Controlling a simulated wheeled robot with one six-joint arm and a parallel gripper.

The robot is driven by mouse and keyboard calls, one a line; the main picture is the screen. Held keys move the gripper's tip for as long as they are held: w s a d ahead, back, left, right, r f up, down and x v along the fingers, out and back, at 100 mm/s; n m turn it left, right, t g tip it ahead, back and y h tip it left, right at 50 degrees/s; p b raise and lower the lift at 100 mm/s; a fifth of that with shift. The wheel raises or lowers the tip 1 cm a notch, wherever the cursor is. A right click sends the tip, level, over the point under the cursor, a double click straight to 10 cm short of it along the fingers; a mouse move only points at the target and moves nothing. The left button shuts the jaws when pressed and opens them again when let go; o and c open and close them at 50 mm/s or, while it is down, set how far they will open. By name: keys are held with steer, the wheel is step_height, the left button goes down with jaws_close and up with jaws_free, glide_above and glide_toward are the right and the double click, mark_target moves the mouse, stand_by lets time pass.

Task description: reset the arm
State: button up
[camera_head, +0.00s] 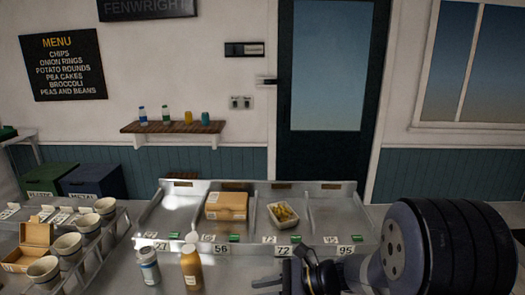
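My arm fills the lower right of the head view, with a thick black ribbed link and a grey joint. My gripper (272,284) is at the bottom edge, in front of the metal counter's numbered bays. Part of it is cut off by the frame, and I cannot tell whether its fingers are apart or whether anything is between them.
The metal counter (345,212) has divided bays holding a closed cardboard box (226,206) and a tray of yellow food (283,214). Several cups and an open box (28,246) are at left.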

steer(key=shift+w+a+f, duration=0.1)
steer(key=shift+f, duration=1.45)
steer(key=shift+w+a+f, duration=0.1)
steer(key=shift+f, duration=1.45)
steer(key=shift+s, duration=0.15)
